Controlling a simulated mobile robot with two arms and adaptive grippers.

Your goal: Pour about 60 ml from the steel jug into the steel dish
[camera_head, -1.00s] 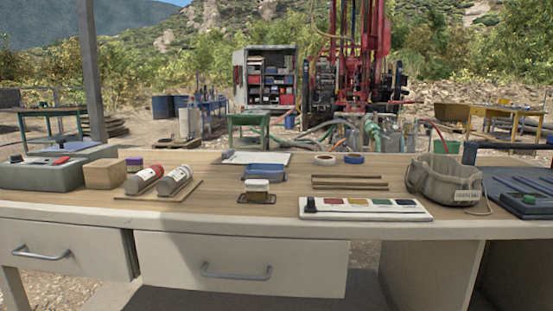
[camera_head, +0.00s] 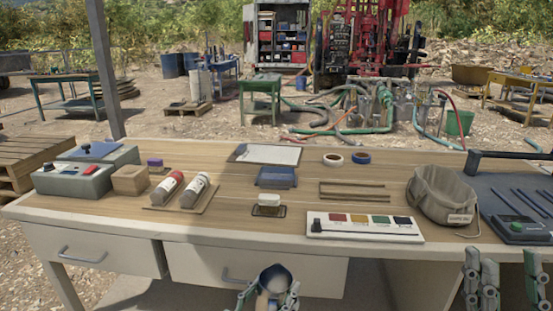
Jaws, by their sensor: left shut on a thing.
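My left gripper (camera_head: 268,294) is at the bottom middle, in front of the desk's front edge. I cannot make out the steel dish in this view.
The wooden desk (camera_head: 110,192) carries two bottles (camera_head: 168,187), a colour-patch strip (camera_head: 365,227), a clipboard (camera_head: 266,154), tape rolls (camera_head: 333,159) and a canvas bag (camera_head: 440,193). A grey box (camera_head: 75,181) stands at left. Bare desktop shows between these things.

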